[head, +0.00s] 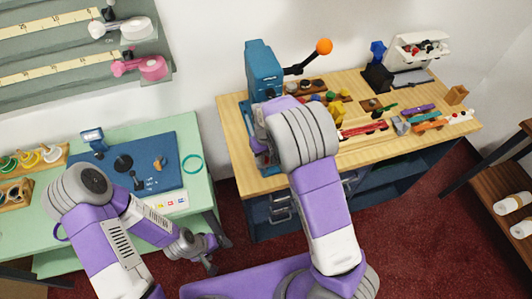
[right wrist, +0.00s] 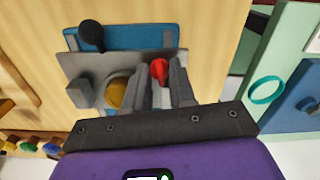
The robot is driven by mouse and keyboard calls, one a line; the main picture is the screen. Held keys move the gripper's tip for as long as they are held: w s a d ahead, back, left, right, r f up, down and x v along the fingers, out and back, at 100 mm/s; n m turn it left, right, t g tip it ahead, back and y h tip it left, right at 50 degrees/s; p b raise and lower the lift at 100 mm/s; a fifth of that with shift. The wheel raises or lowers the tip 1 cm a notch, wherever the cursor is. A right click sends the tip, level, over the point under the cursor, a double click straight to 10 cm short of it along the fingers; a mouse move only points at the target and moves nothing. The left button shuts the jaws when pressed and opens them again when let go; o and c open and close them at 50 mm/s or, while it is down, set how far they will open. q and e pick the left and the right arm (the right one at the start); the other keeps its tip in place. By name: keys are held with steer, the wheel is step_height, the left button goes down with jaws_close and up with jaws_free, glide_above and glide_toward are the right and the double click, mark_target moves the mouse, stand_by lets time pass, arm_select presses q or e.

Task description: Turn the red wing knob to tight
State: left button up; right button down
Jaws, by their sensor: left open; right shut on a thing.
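The red wing knob (right wrist: 159,70) shows in the right wrist view, on a grey metal fixture (right wrist: 90,65) with a blue base. My right gripper (right wrist: 162,80) has its two grey fingers on either side of the knob and is shut on it. The fingers hide part of the knob, and any marking for tight cannot be made out. In the head view my right wrist covers the knob at the wooden bench's left end. My left gripper (head: 208,254) is open and empty, low beside the green table (head: 200,135).
A blue press (head: 263,68) with an orange-ball lever stands behind my right wrist. A black ball handle (right wrist: 91,34) and a brass disc (right wrist: 117,93) are near the knob. The wooden bench (head: 235,130) holds several tools to the right. A teal ring (head: 192,164) lies on the green table.

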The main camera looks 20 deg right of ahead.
mark_target(266, 158)
steer(key=shift+m+p, duration=0.45)
steer(key=shift+m, duration=0.55)
steer(key=c, duration=0.9)
jaws_free()
steer(key=shift+c, duration=0.2)
step_height(266, 158, up, 8)
steer(key=shift+f+p, duration=0.2)
steer(key=shift+p, duration=0.35)
